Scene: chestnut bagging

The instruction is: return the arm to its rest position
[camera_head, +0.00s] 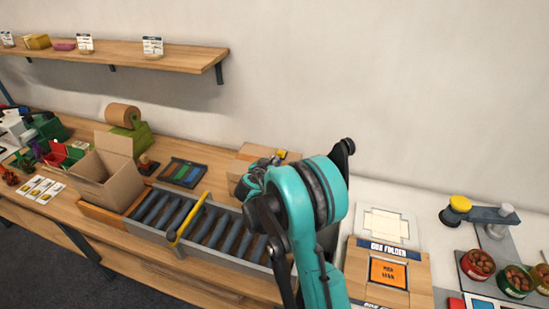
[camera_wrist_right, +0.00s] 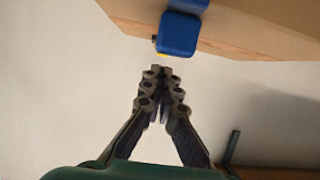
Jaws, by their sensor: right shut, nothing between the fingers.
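My right arm (camera_head: 318,200), teal and black, reaches up from the bottom of the head view over the worktable. Its gripper is largely hidden there behind the arm's own links. In the right wrist view my right gripper (camera_wrist_right: 158,76) is shut and empty, its fingertips together. The fingertips appear just below a blue block (camera_wrist_right: 180,34) on a tan board-like surface (camera_wrist_right: 240,30); I cannot tell whether they touch. My left gripper is in neither view.
A roller conveyor (camera_head: 222,248) lies left of my arm, with an open cardboard box (camera_head: 113,185) at its left end. A tan box (camera_head: 246,156) stands behind the arm. A box folder station (camera_head: 357,262) and chestnut bowls (camera_head: 517,293) are to the right. A shelf (camera_head: 130,56) hangs above.

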